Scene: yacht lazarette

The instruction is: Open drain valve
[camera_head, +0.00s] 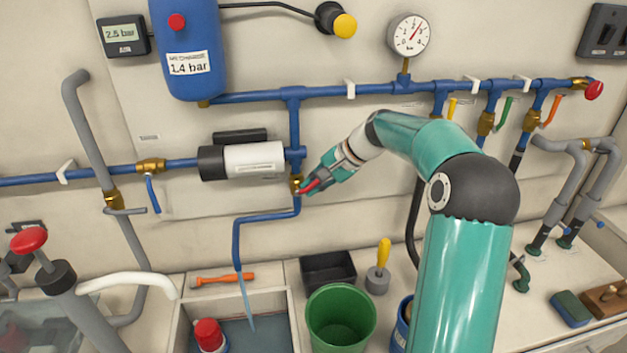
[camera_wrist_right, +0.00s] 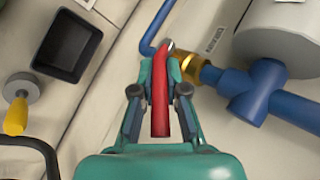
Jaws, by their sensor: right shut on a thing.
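The drain valve is a brass body (camera_head: 296,182) with a red lever (camera_head: 311,186), on the blue pipe below the white cylindrical pump. My right gripper (camera_head: 318,184) is shut on the red lever. In the right wrist view the red lever (camera_wrist_right: 160,95) lies between my fingers (camera_wrist_right: 161,85), with the brass valve body (camera_wrist_right: 192,68) just beyond. A thin blue drain pipe (camera_head: 237,240) runs from the valve down toward a sink. A pale blue stream (camera_head: 246,300) shows below its end. My left gripper is out of view.
The pump (camera_head: 255,160) sits close to the valve. A blue tank (camera_head: 187,55) marked 1.4 bar and a gauge (camera_head: 409,34) are above. A green bucket (camera_head: 341,335), black tray (camera_head: 322,270) and sink (camera_head: 180,325) are below.

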